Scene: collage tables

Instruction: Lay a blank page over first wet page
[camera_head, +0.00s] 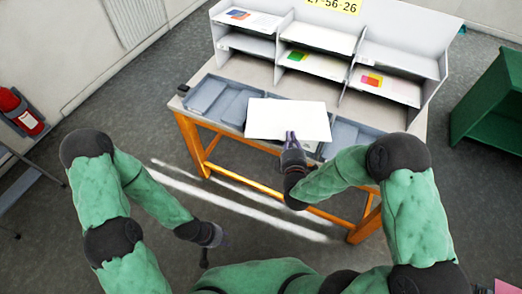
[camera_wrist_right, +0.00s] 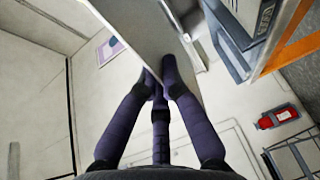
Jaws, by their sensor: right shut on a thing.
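A blank white page (camera_head: 288,115) is held over the front middle of the table and also fills the upper middle of the right wrist view (camera_wrist_right: 140,30). My right gripper (camera_head: 291,137) is shut on its near edge; in the right wrist view the fingers (camera_wrist_right: 160,77) close on it. Pages with coloured shapes lie in the rack: a blue and red one (camera_head: 248,18) top left, a green and yellow one (camera_head: 314,63) in the middle, a red and yellow one (camera_head: 388,84) at right. I cannot tell which is wet. My left gripper (camera_head: 212,235) hangs low, away from the table; its opening is unclear.
The grey rack (camera_head: 362,52) stands along the table's back; its top middle shelf (camera_head: 318,37) looks white and plain. Blue-grey trays lie left (camera_head: 240,108) and right (camera_head: 346,137) of the page. A green cabinet (camera_head: 490,100) stands at right.

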